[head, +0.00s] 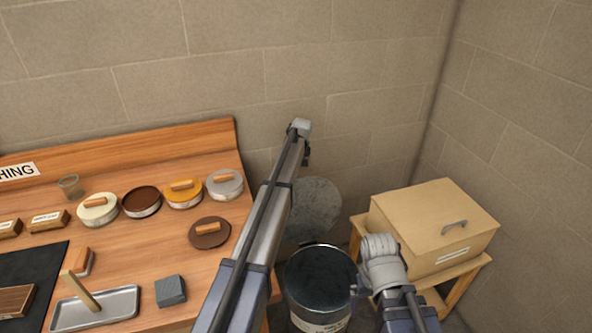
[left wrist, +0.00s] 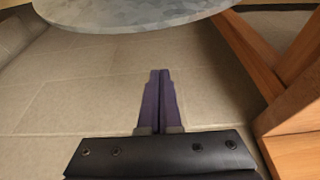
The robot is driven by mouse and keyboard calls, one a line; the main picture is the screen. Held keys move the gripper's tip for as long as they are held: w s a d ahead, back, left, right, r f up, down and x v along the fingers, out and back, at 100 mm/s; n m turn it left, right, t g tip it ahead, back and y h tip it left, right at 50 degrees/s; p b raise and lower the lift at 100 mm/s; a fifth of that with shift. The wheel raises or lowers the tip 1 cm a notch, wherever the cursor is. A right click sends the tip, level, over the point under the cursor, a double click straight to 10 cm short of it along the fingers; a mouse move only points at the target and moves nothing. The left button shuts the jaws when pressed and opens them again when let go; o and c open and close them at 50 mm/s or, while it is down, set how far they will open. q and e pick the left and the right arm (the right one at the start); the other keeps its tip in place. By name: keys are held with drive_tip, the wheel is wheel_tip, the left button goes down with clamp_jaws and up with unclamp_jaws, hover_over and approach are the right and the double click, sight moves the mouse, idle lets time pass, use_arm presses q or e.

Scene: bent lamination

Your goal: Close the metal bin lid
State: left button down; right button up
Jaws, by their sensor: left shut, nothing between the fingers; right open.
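The metal bin (head: 321,315) stands on the floor right of the workbench, its dark inside visible from above. Its round grey lid (head: 318,207) is raised, tilted up behind the bin toward the wall. In the left wrist view the lid (left wrist: 130,14) spans the top as a mottled disc. My left gripper (left wrist: 160,75) is shut and empty, below the lid's edge in that view, with no visible contact.
The wooden workbench (head: 190,255) at left holds several round tins, a tray (head: 95,308) and a grey block (head: 170,290). A tan drawer box (head: 430,220) stands on a wooden stand at right. Stone walls close the corner. Wooden legs (left wrist: 290,80) stand at right in the left wrist view.

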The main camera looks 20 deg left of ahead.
sight(297, 182)
use_arm(q)
drive_tip(key=b+x, duration=0.6)
drive_tip(key=x, duration=0.1)
drive_tip(key=s, duration=0.1)
drive_tip(key=s+d, duration=0.1)
drive_tip(key=s+d+p, duration=0.1)
drive_tip(key=shift+s+d+r, duration=0.2)
drive_tip(key=shift+s+r, duration=0.05)
